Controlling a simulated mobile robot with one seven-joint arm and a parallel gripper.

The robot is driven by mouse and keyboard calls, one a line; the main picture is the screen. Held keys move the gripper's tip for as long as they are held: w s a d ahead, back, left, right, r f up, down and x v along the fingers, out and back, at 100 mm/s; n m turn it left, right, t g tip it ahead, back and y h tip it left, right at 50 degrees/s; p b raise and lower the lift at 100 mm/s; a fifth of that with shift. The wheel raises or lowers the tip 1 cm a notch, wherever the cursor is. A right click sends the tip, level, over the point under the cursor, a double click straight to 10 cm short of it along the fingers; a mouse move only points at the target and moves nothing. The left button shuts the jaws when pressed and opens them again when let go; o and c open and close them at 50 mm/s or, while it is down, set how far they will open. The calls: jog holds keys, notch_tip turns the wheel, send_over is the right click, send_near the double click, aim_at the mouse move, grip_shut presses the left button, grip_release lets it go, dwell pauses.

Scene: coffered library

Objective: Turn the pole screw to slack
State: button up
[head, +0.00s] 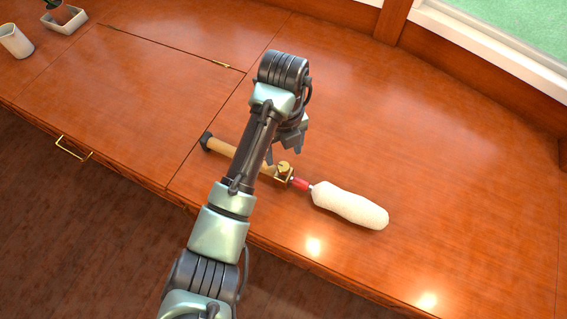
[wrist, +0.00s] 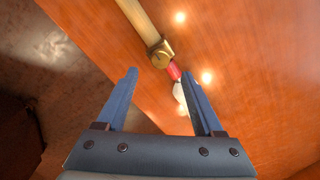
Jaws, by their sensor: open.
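The pole (head: 222,147) lies on the wooden counter with a dark cap at its left end, partly hidden behind my arm in the head view. A brass collar with the pole screw (head: 285,169) sits at its right end. A red section (head: 301,184) and a white fluffy roller head (head: 350,207) follow. In the wrist view the pole (wrist: 138,18) runs to the brass screw (wrist: 160,54), beyond the fingertips, with the red section (wrist: 174,71) beside it. My gripper (wrist: 161,82) is open and empty. In the head view my gripper (head: 280,150) hangs above the pole, near the screw.
A white mug (head: 15,41) and a potted plant in a white tray (head: 64,20) stand at the far left. A hinged panel (head: 170,70) is set in the counter, with a brass drawer handle (head: 73,149) on its front. The right side of the counter is clear.

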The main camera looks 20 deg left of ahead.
aim_at(283, 166)
notch_tip(283, 166, down, 6)
jog(key=shift+f+b, duration=0.1)
jog(key=shift+b, duration=0.6)
jog(key=shift+c, duration=0.3)
grip_shut()
